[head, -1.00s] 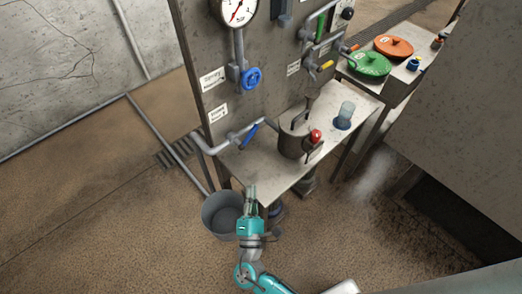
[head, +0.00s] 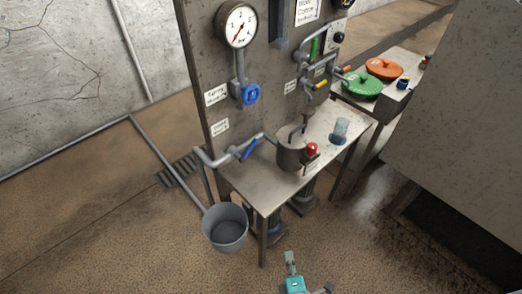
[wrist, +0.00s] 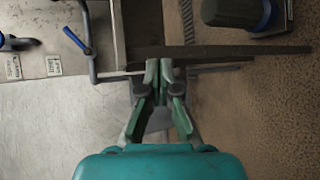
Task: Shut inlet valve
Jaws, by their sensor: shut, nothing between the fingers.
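A blue round handwheel (head: 251,95) sits on the pipe below a pressure gauge (head: 238,25). A blue lever valve (head: 249,149) sits on the lower pipe, its handle slanting; it also shows in the wrist view (wrist: 76,40). Labels (head: 216,95) stand beside these valves, but their text is too small to read surely, so I cannot tell which is the inlet valve. My gripper (head: 290,258) is shut and empty, low in front of the table, apart from both valves. Its closed fingertips show in the wrist view (wrist: 159,70).
A metal table (head: 262,190) carries a metal pot (head: 291,152), a red knob (head: 312,148) and a glass (head: 340,131). A grey bucket (head: 225,228) stands by its left leg. Green (head: 362,85) and orange (head: 385,68) lids lie at right. The floor in front is open.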

